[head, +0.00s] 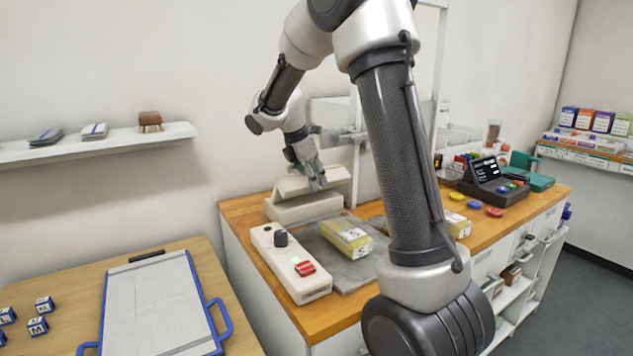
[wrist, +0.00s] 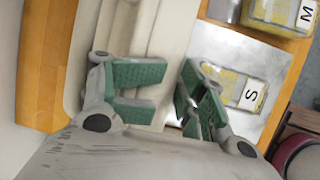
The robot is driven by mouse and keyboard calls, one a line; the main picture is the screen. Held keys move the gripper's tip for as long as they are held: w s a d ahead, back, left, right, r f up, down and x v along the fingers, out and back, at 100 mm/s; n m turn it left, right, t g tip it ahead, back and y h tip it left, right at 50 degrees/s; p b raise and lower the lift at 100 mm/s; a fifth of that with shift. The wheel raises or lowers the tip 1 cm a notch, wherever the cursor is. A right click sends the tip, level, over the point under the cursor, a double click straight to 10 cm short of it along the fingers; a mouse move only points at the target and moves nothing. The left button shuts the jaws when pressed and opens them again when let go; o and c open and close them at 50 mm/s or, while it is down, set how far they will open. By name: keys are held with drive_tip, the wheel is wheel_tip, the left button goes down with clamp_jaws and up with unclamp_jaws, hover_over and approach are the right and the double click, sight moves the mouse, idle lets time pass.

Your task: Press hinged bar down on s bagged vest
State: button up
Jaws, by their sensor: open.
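The hinged bar (head: 328,177) is the cream upper part of the sealer on the wooden counter. It stands raised at an angle above the cream base (head: 303,209). The bagged vest marked S (head: 347,237) is a clear, yellowish packet on the grey metal plate (head: 352,272), in front of the sealer. It also shows in the wrist view (wrist: 232,84). My gripper (head: 318,181) is open at the bar, its green-padded fingers apart in the wrist view (wrist: 174,88). I cannot tell whether the fingers touch the bar.
A cream control box (head: 290,265) with a black knob and red switch lies left of the plate. A bag marked M (wrist: 283,12) lies beyond the S bag. A dark terminal (head: 493,182) stands at right.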

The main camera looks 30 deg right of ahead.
drive_tip(key=shift+o, duration=0.4)
drive_tip(key=shift+w+a+r, duration=0.5)
drive_tip(key=shift+w+r, duration=0.3)
drive_tip(key=shift+r, duration=0.15)
drive_tip(key=shift+w+a+r, duration=0.55)
drive_tip(key=shift+w+r, duration=0.2)
drive_tip(key=shift+r, duration=0.15)
drive_tip(key=shift+w+a+r, duration=0.5)
drive_tip(key=shift+w+r, duration=0.3)
drive_tip(key=shift+r, duration=0.15)
drive_tip(key=shift+a, duration=0.1)
drive_tip(key=shift+c, duration=0.4)
drive_tip(key=shift+f, duration=0.1)
drive_tip(key=v, duration=1.2)
drive_tip(key=shift+s, duration=0.1)
drive_tip(key=shift+c, duration=0.3)
